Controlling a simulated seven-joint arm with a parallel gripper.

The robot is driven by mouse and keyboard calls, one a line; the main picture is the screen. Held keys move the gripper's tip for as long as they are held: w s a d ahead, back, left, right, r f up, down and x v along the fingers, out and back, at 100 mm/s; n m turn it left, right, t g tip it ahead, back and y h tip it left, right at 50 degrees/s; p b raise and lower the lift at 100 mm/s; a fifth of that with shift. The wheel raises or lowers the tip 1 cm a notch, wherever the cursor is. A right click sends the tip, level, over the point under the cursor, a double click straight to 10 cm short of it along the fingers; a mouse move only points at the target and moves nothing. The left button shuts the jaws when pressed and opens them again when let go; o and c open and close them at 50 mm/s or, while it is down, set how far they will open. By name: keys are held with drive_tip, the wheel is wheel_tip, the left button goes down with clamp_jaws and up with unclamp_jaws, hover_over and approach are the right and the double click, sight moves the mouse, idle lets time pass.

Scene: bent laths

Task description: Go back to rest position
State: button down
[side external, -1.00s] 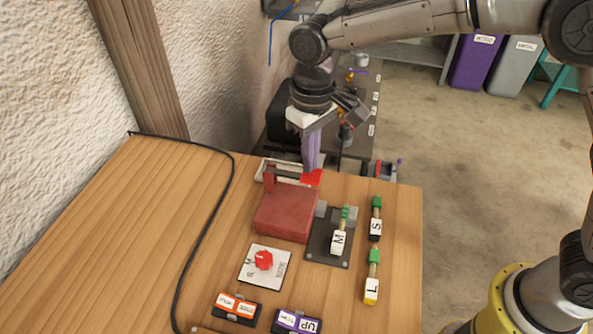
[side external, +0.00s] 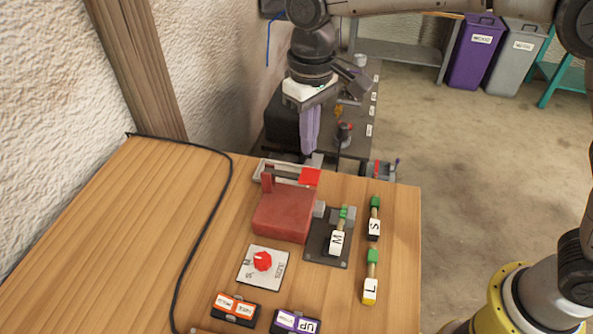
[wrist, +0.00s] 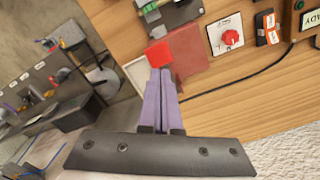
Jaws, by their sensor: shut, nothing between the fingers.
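My gripper (side external: 309,150) hangs pointing down above the far edge of the wooden table. Its two purple fingers are shut together with nothing between them; they also show in the wrist view (wrist: 159,75). Just below and in front of the fingertips is a white tray-like frame with a red block (side external: 310,177) at its right end. The red block also shows beyond the fingertips in the wrist view (wrist: 158,54). The fingers look apart from it in the side view.
A red machine box (side external: 283,213) stands on the table (side external: 160,230). A dark plate (side external: 322,250) holds a piece marked M; pieces marked S (side external: 374,226) and L (side external: 370,288) lie right of it. A red knob (side external: 262,261) and labelled switches (side external: 236,308) are nearer. A black cable (side external: 208,225) crosses the left side.

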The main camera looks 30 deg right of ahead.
drive_tip(key=shift+d, duration=0.15)
drive_tip(key=s+d+r+m+t, duration=0.2)
drive_tip(key=d+r, duration=0.7)
drive_tip(key=r, duration=0.1)
drive_tip(key=s+d+r+m+t, duration=0.1)
drive_tip(key=s+d+r+t, duration=0.15)
drive_tip(key=s+d, duration=0.55)
drive_tip(key=s+d+f, duration=0.3)
drive_tip(key=s+f, duration=0.1)
drive_tip(key=s, duration=0.3)
drive_tip(key=s+d+f+t, duration=0.1)
drive_tip(key=s+d+f, duration=0.2)
drive_tip(key=s+f, duration=0.2)
drive_tip(key=s, duration=0.2)
drive_tip(key=shift+s+f, duration=0.15)
drive_tip(key=shift+s, duration=0.15)
